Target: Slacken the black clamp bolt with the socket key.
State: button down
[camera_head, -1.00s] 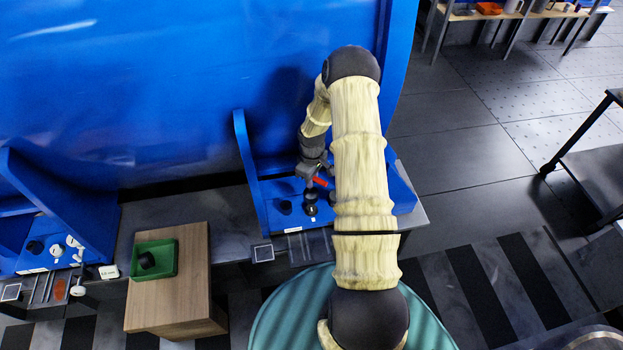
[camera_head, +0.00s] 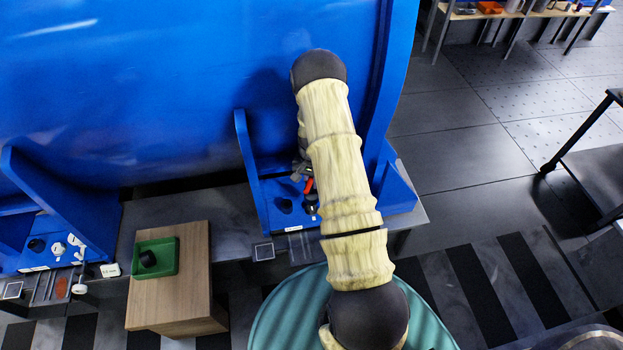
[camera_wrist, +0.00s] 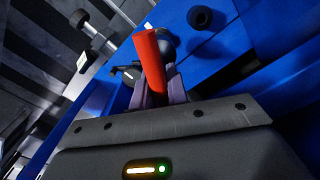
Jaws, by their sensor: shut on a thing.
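My gripper (camera_wrist: 160,88) is shut on the red handle (camera_wrist: 149,62) of the socket key. The handle also shows in the head view (camera_head: 308,186), partly behind my arm. A dark rounded part (camera_wrist: 168,42) lies beyond the handle in the wrist view; I cannot tell whether it is the key's socket or the clamp bolt. In the head view a black upright piece (camera_head: 311,205) stands on the blue bracket just below the handle; whether the key is seated on it cannot be told. A second black round piece (camera_head: 285,206) stands to its left and shows in the wrist view (camera_wrist: 200,17).
The blue bracket (camera_head: 245,160) has upright side walls around the work spot. A wooden block (camera_head: 190,270) with a green tray (camera_head: 175,257) stands to the left. Another blue bracket (camera_head: 50,190) with black and white fittings is at far left. Open floor lies right.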

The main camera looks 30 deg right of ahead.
aim_at(311, 194)
jog(key=shift+w+f+b, duration=0.1)
jog(key=shift+f+b, duration=1.05)
jog(key=shift+f, duration=1)
jog(key=shift+f+b, duration=0.75)
jog(key=shift+f, duration=0.6)
dwell(0.4)
jog(key=shift+n, duration=2.8)
jog(key=shift+p, duration=0.3)
